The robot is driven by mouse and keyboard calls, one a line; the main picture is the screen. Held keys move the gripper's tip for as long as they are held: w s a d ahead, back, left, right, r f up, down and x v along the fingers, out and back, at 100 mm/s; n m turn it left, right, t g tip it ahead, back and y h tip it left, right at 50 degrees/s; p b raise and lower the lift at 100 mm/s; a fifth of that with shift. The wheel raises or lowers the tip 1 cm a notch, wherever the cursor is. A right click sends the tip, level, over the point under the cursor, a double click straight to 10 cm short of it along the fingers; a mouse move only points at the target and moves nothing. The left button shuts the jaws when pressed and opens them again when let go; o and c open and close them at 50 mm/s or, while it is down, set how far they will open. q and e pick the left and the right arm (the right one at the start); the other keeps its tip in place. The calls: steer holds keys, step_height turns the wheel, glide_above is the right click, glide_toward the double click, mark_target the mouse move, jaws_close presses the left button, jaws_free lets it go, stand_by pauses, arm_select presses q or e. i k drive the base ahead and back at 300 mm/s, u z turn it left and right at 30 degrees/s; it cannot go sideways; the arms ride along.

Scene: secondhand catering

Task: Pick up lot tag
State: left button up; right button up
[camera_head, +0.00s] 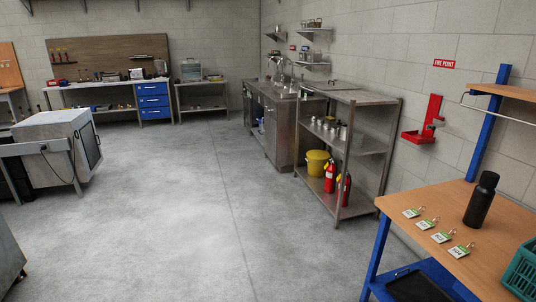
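Several lot tags lie in a row on the wooden top of a blue-framed workbench at the right. They are small white and green cards with a clip or ring at one end. The farthest tag (412,213) is near the left edge of the top, then come a second tag (426,224), a third tag (442,236) and the nearest tag (460,250). Their print is too small to read. Neither of my grippers shows in the head view.
A black bottle (481,200) stands upright right of the tags. A green basket (522,272) sits at the bench's right. The workbench (405,255) has a blue upright behind. Steel shelving (372,148) holds red extinguishers (330,176). The grey floor (185,215) is open left of the bench.

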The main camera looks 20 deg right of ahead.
mark_target(458, 251)
steer(key=z, duration=0.3)
steer(key=i, duration=1.95)
steer(key=z, duration=1.35)
steer(key=i, duration=1.35)
steer(key=z, duration=1.25)
